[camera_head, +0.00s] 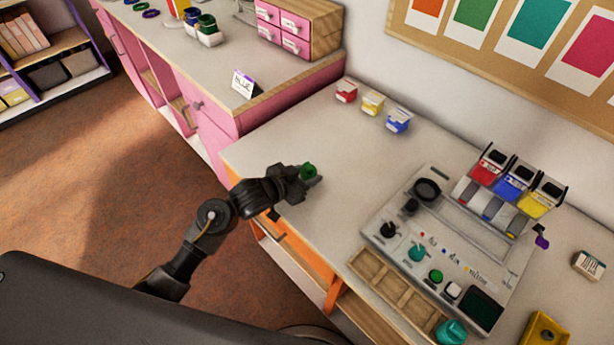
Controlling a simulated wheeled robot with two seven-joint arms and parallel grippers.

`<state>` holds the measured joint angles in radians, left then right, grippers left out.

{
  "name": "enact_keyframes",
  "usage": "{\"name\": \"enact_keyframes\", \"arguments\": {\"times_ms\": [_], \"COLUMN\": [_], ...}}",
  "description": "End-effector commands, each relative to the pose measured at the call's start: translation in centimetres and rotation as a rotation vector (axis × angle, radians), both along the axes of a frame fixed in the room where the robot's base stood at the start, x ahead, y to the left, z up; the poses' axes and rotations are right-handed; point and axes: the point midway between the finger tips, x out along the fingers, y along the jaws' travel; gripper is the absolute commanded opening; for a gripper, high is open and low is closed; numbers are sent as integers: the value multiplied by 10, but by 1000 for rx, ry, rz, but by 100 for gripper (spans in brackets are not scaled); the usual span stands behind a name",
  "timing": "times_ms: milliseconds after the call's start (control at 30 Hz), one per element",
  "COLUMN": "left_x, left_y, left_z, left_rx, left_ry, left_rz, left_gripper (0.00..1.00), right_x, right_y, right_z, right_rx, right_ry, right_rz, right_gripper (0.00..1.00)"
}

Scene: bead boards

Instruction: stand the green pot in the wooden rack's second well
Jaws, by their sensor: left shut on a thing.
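My left gripper (314,182) is shut on a small green pot (308,170). It holds the pot over the left part of the pale worktop, and the fingers hide part of the pot. The wooden rack (381,286) lies along the worktop's front edge, to the right of and nearer than the gripper. Its visible wells look empty. The gripper and pot are well apart from the rack. My right gripper is not in view.
A grey board (455,232) with knobs and red, blue and yellow bins (513,184) stands behind the rack. A teal pot (451,332) is by the rack's right end. Small red, yellow and blue tubs (372,103) stand at the back. The worktop between gripper and board is clear.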

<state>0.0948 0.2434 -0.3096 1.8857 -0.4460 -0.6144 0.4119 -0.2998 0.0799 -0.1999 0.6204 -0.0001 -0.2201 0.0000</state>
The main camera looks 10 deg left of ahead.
Motion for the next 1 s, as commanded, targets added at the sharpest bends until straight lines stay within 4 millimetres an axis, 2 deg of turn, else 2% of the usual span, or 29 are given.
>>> {"name": "enact_keyframes", "arguments": {"times_ms": [100,500,533,667,1000], "left_x": [0,0,0,0,0], "left_y": [0,0,0,0,0], "left_z": [-9,-14,-13,-13,-9], "left_rx": [-1,0,0,0,0], "left_ry": [0,-2,-3,-3,-3], "left_rz": [0,0,-1,-1,-1], "left_gripper": [15,15,42,59,60], "right_x": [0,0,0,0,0], "right_y": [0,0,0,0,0], "right_z": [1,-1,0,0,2], "right_rx": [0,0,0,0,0], "right_ry": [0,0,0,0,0], "right_rz": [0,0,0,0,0], "right_gripper": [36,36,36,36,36]}}
